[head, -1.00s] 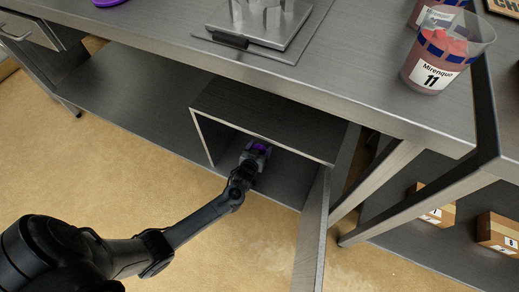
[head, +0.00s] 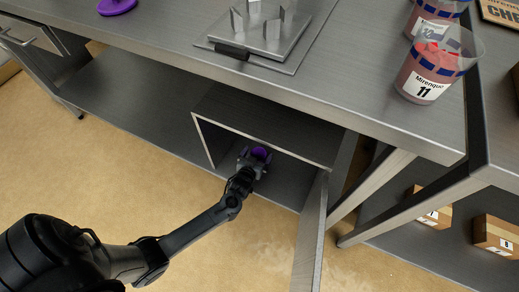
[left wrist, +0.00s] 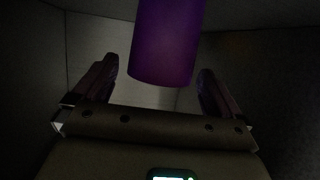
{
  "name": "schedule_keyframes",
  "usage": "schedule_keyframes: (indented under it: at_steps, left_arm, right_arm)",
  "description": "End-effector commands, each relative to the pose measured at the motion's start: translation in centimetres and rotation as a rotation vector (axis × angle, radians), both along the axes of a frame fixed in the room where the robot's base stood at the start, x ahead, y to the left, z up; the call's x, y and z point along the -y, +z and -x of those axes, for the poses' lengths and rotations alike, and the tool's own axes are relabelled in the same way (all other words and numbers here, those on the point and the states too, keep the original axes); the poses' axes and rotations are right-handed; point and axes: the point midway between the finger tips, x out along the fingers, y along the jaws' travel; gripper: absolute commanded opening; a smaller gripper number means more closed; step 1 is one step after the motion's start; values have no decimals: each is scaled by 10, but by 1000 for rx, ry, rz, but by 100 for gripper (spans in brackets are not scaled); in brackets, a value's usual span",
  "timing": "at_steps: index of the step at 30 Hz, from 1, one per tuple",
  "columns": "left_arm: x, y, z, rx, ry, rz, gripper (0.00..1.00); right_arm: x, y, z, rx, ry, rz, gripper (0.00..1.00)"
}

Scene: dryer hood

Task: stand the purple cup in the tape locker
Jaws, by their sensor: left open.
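The purple cup (head: 261,154) is inside the open metal locker (head: 262,118) under the bench. In the left wrist view the cup (left wrist: 166,42) stands between and beyond my spread fingers, with gaps on both sides. My left gripper (head: 256,157) is inside the locker mouth, open, and its fingers (left wrist: 157,82) do not touch the cup. The cup's far end is out of the left wrist view, and the gripper partly hides the cup in the head view. My right gripper is not in view.
The locker door (head: 312,235) hangs open on the right. The bench top (head: 170,38) holds a metal fixture (head: 262,28), a purple disc-like thing (head: 116,5) and labelled tubs (head: 428,72). Boxes (head: 494,234) sit on the lower shelf at right.

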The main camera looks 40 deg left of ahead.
Motion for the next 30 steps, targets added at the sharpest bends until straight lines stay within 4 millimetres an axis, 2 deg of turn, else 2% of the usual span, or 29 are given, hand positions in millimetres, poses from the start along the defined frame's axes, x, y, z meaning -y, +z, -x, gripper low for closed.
schedule_keyframes:
  at_steps: [1, 9, 19, 23, 26, 30]
  left_arm:
    - [4, 9, 10, -3, -1, 3, 99]
    - [19, 24, 53, -3, -1, 1, 99]
    - [33, 34, 79, -34, -9, 20, 99]
    - [47, 43, 87, -127, -40, 70, 99]
    - [64, 58, 100, -243, -89, 116, 99]
    - [91, 90, 133, -438, -197, 151, 99]
  right_arm:
    - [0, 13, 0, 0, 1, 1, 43]
    - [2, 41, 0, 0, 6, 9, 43]
    - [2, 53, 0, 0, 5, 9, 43]
    - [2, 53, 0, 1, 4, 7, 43]
    - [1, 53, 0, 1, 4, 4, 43]
    - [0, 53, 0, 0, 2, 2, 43]
